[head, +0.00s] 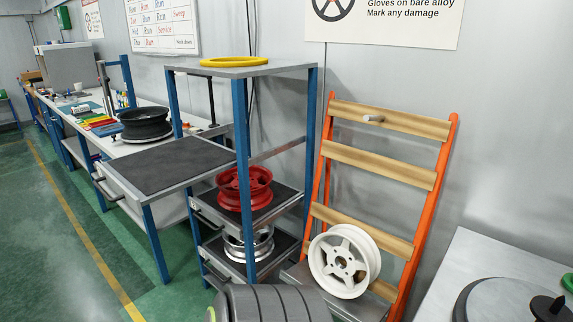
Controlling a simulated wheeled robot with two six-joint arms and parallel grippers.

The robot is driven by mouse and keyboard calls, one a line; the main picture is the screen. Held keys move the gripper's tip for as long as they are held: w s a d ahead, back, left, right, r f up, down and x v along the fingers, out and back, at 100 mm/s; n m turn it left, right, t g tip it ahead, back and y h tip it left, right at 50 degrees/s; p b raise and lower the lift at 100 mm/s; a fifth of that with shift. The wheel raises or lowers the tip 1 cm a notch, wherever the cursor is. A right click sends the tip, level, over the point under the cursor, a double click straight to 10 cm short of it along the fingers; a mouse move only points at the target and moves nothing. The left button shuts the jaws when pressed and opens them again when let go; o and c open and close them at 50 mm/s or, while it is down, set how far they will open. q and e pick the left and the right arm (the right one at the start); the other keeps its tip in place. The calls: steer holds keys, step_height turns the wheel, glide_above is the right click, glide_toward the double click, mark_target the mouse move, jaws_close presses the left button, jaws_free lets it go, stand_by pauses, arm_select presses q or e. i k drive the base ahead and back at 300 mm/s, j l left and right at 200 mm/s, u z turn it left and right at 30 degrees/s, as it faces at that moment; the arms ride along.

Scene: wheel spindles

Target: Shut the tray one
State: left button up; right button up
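A rack with blue posts (241,125) stands in the middle of the head view. Its uppermost tray, with a dark mat (170,163) and a grey rim, sticks far out to the left of the posts. This tray is bare, and a handle (106,188) shows on its outer end. A middle tray below carries a red wheel (245,188) and sits between the posts. The lowest tray carries a silver wheel (248,245), also between the posts. No tray number is legible. Neither of my grippers is in view.
A yellow ring (234,61) lies on the rack's top. A workbench (98,138) with a black wheel (145,122) runs behind the extended tray. An orange stand (443,180) with a white wheel (344,261) is at right. Green floor (60,265) is clear at left.

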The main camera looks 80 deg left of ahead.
mark_target(141, 178)
steer(key=u, duration=3.45)
